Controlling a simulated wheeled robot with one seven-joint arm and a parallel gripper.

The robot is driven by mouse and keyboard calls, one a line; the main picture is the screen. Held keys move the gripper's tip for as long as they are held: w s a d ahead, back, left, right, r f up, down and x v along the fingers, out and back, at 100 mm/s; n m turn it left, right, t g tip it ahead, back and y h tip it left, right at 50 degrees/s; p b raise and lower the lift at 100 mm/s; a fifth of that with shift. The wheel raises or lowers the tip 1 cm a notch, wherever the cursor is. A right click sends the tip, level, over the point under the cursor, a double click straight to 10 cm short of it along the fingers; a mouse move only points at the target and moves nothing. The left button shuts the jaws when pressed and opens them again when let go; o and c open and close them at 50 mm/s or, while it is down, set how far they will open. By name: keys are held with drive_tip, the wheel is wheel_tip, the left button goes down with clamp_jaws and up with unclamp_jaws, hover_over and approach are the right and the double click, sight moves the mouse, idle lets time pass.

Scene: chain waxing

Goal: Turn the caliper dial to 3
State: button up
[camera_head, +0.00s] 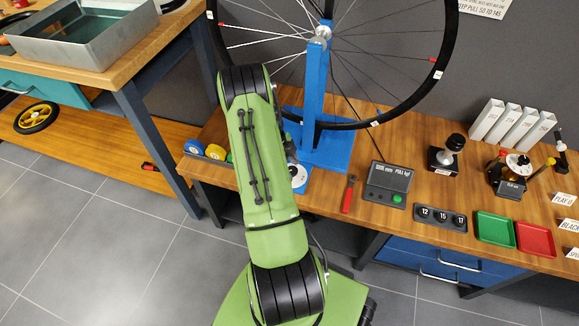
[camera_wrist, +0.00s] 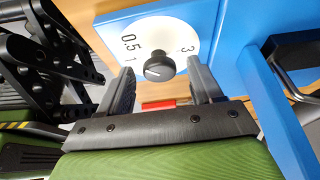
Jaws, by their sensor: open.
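The caliper dial (camera_wrist: 147,27) is a white disc on a blue plate, with a black knob (camera_wrist: 159,68) at its middle. In the wrist view, "0.5" and "1" are printed left of the knob and "3" right of it. A short pale mark shows on the knob, but I cannot tell which number it points to. My gripper (camera_wrist: 160,66) is open, with one finger on each side of the knob and visible gaps between. In the head view the dial (camera_head: 299,178) shows partly beside my arm, which hides most of the gripper.
The blue stand (camera_head: 315,100) holds a spoked wheel above the bench. Coloured discs (camera_head: 215,152) sit left of my arm. A blue upright (camera_wrist: 262,90) stands close right of the gripper.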

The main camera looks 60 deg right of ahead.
drive_tip(key=shift+c, duration=0.2)
drive_tip(key=c, duration=1)
